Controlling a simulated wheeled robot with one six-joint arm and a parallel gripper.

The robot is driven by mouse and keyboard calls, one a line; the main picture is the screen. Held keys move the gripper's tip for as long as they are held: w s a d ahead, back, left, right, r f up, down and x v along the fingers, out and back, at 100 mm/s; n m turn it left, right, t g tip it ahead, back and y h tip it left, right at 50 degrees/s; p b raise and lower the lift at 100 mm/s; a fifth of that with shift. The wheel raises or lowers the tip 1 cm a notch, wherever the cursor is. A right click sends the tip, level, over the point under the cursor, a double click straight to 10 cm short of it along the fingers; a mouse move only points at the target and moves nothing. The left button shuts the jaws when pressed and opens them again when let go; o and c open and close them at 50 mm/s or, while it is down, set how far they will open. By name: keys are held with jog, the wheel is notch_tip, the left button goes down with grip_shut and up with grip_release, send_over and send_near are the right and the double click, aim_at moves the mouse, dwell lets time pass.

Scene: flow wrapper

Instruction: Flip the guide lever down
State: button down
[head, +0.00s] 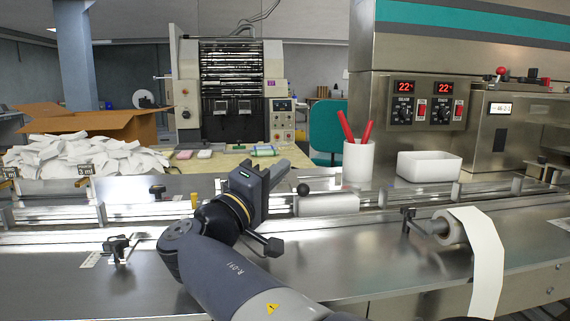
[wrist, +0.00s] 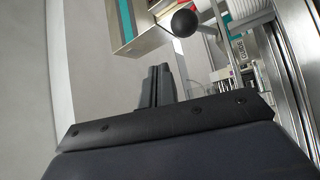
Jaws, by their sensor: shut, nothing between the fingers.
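A round black knob (head: 303,189), which looks like the end of the guide lever, shows at the rails in the middle of the head view, beside a pale block (head: 328,203). The same kind of black ball (wrist: 183,22) appears near the top of the wrist view, beyond the fingertips. My gripper (head: 283,168) is just up and left of the knob in the head view. In the wrist view my gripper (wrist: 155,85) has its fingers together and empty. I cannot tell whether it touches the knob.
Metal rails (head: 400,196) run across the machine. A paper roll (head: 452,228) is at the right and a clamp (head: 118,247) at the left. Behind the rails stand a white cup with red handles (head: 358,160) and a white bin (head: 429,166).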

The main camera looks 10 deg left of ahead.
jog(key=v, duration=0.5)
jog(key=shift+p, duration=0.4)
jog(key=b+x, duration=0.1)
jog(key=x, duration=0.6)
jog(key=shift+w+r, duration=0.25)
jog(key=shift+w, duration=0.05)
